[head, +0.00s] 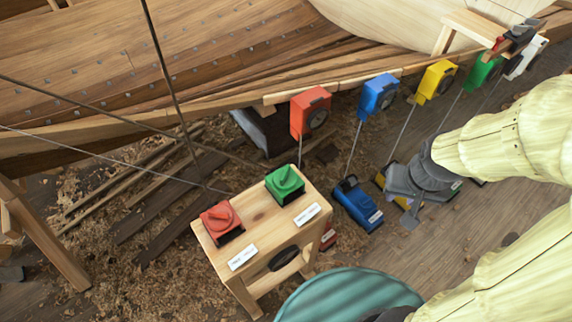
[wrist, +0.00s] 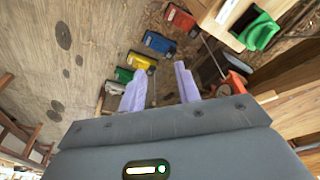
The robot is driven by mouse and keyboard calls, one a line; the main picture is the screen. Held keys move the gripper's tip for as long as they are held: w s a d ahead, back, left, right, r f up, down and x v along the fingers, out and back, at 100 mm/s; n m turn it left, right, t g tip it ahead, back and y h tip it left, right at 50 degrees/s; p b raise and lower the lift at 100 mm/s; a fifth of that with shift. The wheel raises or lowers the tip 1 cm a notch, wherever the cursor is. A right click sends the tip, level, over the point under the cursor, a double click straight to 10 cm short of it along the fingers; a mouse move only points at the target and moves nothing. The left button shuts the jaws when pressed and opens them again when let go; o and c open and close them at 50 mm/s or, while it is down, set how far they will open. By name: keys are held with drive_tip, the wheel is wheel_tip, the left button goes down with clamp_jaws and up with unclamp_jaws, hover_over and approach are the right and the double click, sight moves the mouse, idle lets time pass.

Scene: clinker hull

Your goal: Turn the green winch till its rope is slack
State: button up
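A green box (head: 482,72) with a dark round part hangs in the row along the hull's edge in the head view. A thin straight rope runs down from it and passes behind my arm. A green unit (wrist: 124,75) stands in the floor row in the wrist view, just beyond my left finger. I cannot tell which of the two is the winch, nor clearly see tension in the rope. My gripper (head: 408,215) is over the floor row, its fingers pointing down. In the wrist view my gripper (wrist: 158,88) has its two pale fingers apart, with nothing between them.
Red (head: 310,112), blue (head: 379,95), yellow (head: 436,80) and white (head: 526,62) boxes line the hull. A blue unit (head: 358,205) stands on the floor. Ropes cross at left.

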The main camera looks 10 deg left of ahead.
drive_tip(key=m+g+p, duration=0.2)
drive_tip(key=g+p, duration=0.1)
drive_tip(key=p, duration=0.6)
hover_over(285, 173)
drive_tip(key=f, duration=0.1)
drive_tip(key=shift+w+f, duration=0.1)
drive_tip(key=shift+a, duration=0.1)
wheel_tip(285, 173, down, 17)
drive_tip(key=p, duration=0.5)
drive_tip(key=shift+w+f+p, duration=0.1)
drive_tip(key=shift+f+p, duration=0.1)
drive_tip(key=shift+p, duration=0.15)
clamp_jaws()
